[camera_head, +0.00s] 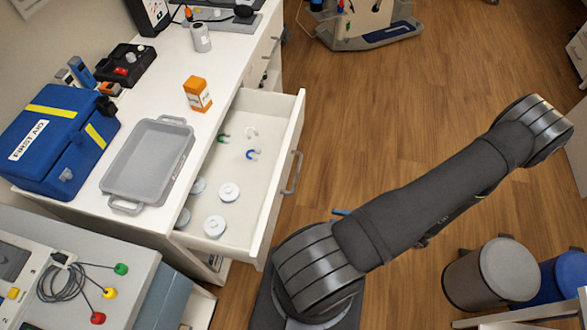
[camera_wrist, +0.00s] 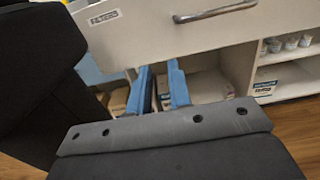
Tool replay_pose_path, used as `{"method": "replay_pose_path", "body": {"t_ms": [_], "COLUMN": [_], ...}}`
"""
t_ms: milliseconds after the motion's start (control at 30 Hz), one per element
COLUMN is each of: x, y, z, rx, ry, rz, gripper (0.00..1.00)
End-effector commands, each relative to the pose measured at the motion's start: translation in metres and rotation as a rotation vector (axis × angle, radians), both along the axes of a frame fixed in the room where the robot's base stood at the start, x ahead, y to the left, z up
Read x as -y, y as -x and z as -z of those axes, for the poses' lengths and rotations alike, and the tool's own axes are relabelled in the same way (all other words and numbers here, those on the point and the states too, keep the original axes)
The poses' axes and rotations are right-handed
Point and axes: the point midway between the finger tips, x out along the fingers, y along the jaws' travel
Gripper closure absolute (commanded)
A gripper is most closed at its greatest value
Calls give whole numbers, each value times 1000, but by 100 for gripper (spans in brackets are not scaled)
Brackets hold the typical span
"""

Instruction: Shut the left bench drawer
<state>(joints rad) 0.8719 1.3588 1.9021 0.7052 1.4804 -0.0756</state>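The white bench drawer (camera_head: 262,130) stands pulled out from the white bench in the head view. Its front panel carries a grey bar handle (camera_head: 292,173). Several white round pieces lie inside, with small green, white and blue curved pieces. In the wrist view the drawer front (camera_wrist: 160,28) fills the top, with its handle (camera_wrist: 214,12) and a small label. My gripper (camera_wrist: 160,72) shows two blue fingers with a gap between them and nothing held. The fingertips appear near the front's lower edge; I cannot tell whether they touch it. In the head view my arm mostly hides the gripper.
On the bench top are a grey tray (camera_head: 122,188), a blue first aid case (camera_head: 55,145) and an orange-white box (camera_head: 197,94). Open shelves (camera_wrist: 286,70) show below the drawer. Bins (camera_head: 490,275) stand at lower right.

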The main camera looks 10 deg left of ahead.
Motion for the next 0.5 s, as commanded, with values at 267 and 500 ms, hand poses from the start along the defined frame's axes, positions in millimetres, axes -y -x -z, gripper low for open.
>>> {"method": "replay_pose_path", "body": {"t_ms": [267,500], "x": [-31,-71], "y": [11,11], "z": [-2,-2], "rx": [0,0], "ry": [-2,-2], "rz": [-6,-8], "gripper": [100,100]}}
